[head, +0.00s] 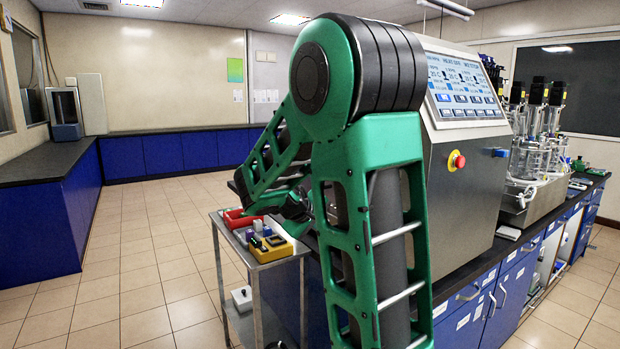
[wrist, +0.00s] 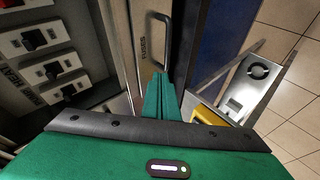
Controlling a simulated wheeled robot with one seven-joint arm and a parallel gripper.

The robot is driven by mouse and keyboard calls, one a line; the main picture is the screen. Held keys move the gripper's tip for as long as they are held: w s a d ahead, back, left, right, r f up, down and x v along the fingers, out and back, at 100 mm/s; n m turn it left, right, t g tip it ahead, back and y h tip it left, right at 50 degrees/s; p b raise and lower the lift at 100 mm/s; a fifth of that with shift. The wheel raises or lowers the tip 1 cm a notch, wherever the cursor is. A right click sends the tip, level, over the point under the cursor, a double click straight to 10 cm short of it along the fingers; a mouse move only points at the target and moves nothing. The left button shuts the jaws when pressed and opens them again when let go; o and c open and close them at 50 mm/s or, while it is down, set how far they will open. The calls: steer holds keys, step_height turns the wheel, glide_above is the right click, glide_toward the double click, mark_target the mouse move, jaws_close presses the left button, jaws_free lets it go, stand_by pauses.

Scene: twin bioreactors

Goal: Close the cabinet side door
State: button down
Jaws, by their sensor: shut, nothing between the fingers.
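The cabinet (head: 465,185) is a steel console with a sloped screen and a red emergency button in the head view. Its side door is hidden behind my arm there. In the wrist view the door (wrist: 180,40) is a grey-brown panel with a bar handle (wrist: 157,42) and a "FUSES" label. It appears to stand open, with the cabinet's switch panel (wrist: 45,45) exposed to its left. My gripper (wrist: 158,78) is shut and empty, its green fingertips just below the handle in the picture. I cannot tell whether they touch the door.
A small steel cart (head: 277,262) with a red tray and a yellow block stands beside the cabinet. A blue bench (head: 490,285) carries the cabinet and glass bioreactors (head: 535,150). The tiled floor (head: 140,265) to the left is clear.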

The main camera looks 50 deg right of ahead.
steer(key=w+r+n+t+h, duration=0.3)
steer(key=w+r+n+h, duration=0.35)
steer(key=w+r, duration=0.65)
steer(key=w+f+x, duration=0.1)
steer(key=x, duration=0.9)
steer(key=shift+s+a+m+h, duration=0.15)
steer(key=shift+s+m, duration=0.05)
steer(key=shift+s, duration=0.75)
steer(key=shift+s+a+m+h, duration=0.1)
steer(key=shift+s+a+m, duration=0.05)
steer(key=shift+s, duration=0.8)
